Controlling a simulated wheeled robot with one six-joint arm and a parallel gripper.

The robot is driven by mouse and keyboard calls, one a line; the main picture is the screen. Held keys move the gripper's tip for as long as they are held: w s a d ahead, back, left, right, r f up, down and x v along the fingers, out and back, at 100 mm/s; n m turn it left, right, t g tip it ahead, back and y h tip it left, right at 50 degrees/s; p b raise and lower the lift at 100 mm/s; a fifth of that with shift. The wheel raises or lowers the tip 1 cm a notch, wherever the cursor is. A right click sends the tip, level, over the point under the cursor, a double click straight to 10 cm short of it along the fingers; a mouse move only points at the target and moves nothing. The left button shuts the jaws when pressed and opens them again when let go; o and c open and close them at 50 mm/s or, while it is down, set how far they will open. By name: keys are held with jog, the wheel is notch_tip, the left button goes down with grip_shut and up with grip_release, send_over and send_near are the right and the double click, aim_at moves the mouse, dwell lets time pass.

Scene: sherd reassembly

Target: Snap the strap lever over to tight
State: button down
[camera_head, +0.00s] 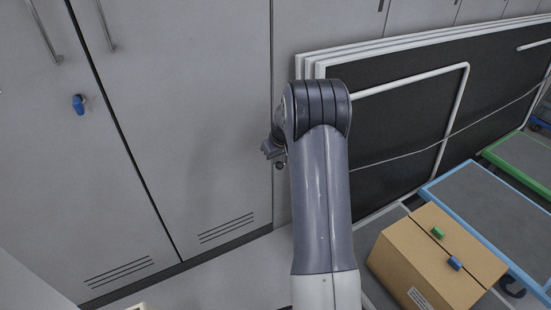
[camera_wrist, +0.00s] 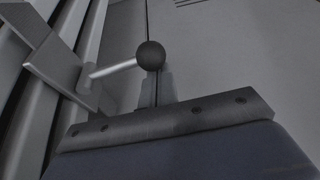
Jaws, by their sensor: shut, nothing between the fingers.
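In the wrist view the lever is a pale metal rod (camera_wrist: 112,68) with a dark ball knob (camera_wrist: 150,55) at its end. The rod runs from a grey plate bracket (camera_wrist: 58,66) at the left to the knob near the middle. My gripper (camera_wrist: 156,78) is shut, its narrow fingers just below the knob in the picture; the knob covers part of them. I cannot tell whether they touch. In the head view my arm hides the lever and most of my gripper. No strap can be made out.
Grey cabinets (camera_head: 190,110) with vents stand at the left. Framed dark panels (camera_head: 400,110) lean at the right. A cardboard box (camera_head: 430,260) with a green and a blue block on top stands at the lower right, by a blue-edged cart (camera_head: 490,215).

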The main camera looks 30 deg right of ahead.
jog(key=shift+s, duration=0.1)
jog(key=shift+s+n+y+b, duration=0.45)
jog(key=shift+s+n, duration=0.65)
jog(key=shift+n, duration=0.5)
jog(key=shift+s+d+b, duration=0.1)
jog(key=shift+s+d, duration=0.4)
jog(key=shift+s, duration=0.35)
jog(key=shift+s+d+b, duration=0.15)
jog(key=shift+s+d, duration=0.4)
jog(key=shift+s, duration=0.3)
jog(key=shift+s+d+b, duration=0.1)
jog(key=shift+s+d, duration=0.4)
jog(key=shift+s, duration=0.35)
jog(key=shift+d, duration=0.1)
